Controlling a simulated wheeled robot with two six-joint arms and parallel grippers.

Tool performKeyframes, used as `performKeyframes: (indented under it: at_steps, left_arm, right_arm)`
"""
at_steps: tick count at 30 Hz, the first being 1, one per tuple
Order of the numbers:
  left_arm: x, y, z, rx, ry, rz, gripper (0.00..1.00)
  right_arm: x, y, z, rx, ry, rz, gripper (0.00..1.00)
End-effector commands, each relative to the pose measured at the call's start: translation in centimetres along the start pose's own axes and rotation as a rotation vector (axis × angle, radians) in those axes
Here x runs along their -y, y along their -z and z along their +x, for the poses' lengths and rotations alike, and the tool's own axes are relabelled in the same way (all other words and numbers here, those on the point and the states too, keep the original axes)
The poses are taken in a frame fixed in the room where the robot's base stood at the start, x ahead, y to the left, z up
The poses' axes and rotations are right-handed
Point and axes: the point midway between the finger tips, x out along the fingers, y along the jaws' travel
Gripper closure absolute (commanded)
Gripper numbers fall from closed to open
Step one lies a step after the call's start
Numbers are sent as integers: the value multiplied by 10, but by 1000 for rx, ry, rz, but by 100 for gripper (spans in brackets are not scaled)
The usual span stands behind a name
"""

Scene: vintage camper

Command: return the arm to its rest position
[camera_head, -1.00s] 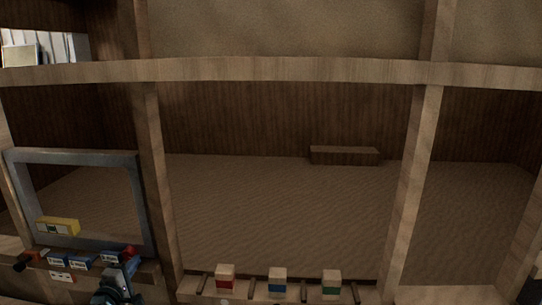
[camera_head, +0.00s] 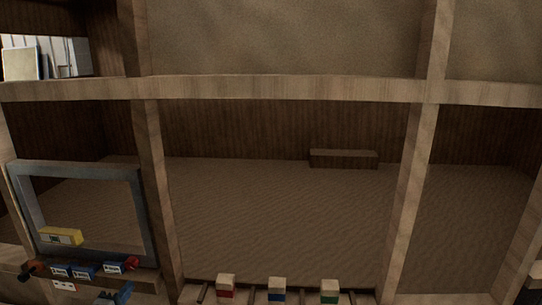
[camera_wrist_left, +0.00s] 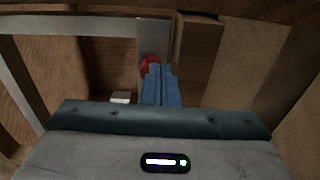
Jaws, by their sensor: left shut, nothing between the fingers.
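My left gripper (camera_head: 124,291) is low at the left in the head view, just below the row of small blue and red boxes (camera_head: 83,272). Its blue fingers are together and empty, and they also show in the left wrist view (camera_wrist_left: 160,84). A red rounded thing (camera_wrist_left: 151,66) shows just beyond the fingertips there; I cannot tell whether they touch.
A grey frame (camera_head: 147,215) stands behind the small boxes, with a yellow box (camera_head: 62,236) inside it. Red, blue and green-banded blocks (camera_head: 277,289) stand along the front ledge. Wooden posts (camera_head: 413,200) and a crossbeam (camera_head: 270,89) bound the openings. The floor behind is mostly clear.

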Motion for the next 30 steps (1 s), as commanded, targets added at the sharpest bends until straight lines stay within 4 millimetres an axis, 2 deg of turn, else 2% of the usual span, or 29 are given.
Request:
performKeyframes:
  at_steps: [2, 5, 8, 9, 13, 15, 18, 24, 30]
  left_arm:
    - [9, -14, -8, 25, 36, 46, 100]
    - [32, -49, -31, 97, 139, 191, 100]
    - [62, -93, -74, 210, 284, 422, 100]
    - [74, -109, -95, 261, 345, 522, 100]
    - [100, -144, -166, 425, 532, 831, 100]
    - [106, -154, -200, 501, 616, 961, 100]
    - [110, -160, -239, 590, 710, 1092, 100]
    - [108, -164, -299, 728, 850, 1257, 100]
    - [100, -163, -349, 849, 966, 1360, 100]
  right_arm:
    - [0, 0, 0, 0, 0, 0, 100]
    - [0, 0, 0, 0, 0, 0, 100]
    - [0, 0, 0, 0, 0, 0, 100]
    - [0, 0, 0, 0, 0, 0, 100]
    - [0, 0, 0, 0, 0, 0, 100]
    - [0, 0, 0, 0, 0, 0, 100]
    - [0, 0, 0, 0, 0, 0, 100]
    - [0, 0, 0, 0, 0, 0, 100]
    - [0, 0, 0, 0, 0, 0, 100]
